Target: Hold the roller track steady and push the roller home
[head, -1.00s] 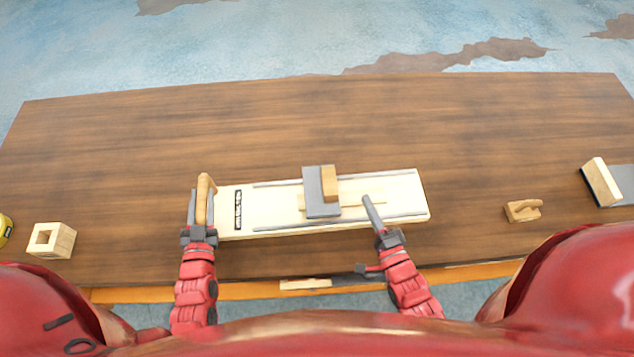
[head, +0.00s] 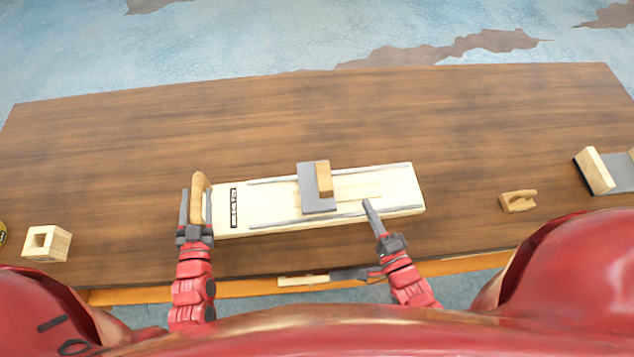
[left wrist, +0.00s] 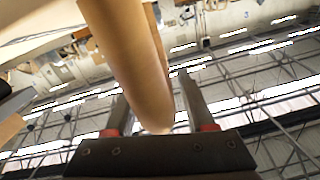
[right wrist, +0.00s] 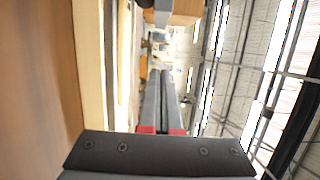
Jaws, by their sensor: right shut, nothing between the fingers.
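The roller track (head: 400,192) is a long pale board with grey rails and an upright rounded handle (head: 200,186) at its left end. The roller (head: 316,190) is a grey plate with a wooden block, standing mid-track. My left gripper (head: 193,203) straddles the handle with its fingers apart; the left wrist view shows the handle (left wrist: 135,50) between them, with gaps beside its end. My right gripper (head: 369,203) is shut and empty over the track's front edge, right of the roller and apart from it. Its closed fingers also show in the right wrist view (right wrist: 160,100).
A hollow wooden block (head: 47,243) lies at the left. A small wooden handled piece (head: 518,201) and a grey-and-wood piece (head: 596,171) lie at the right. Another tool (head: 304,280) is at the front edge. The table behind the track is clear.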

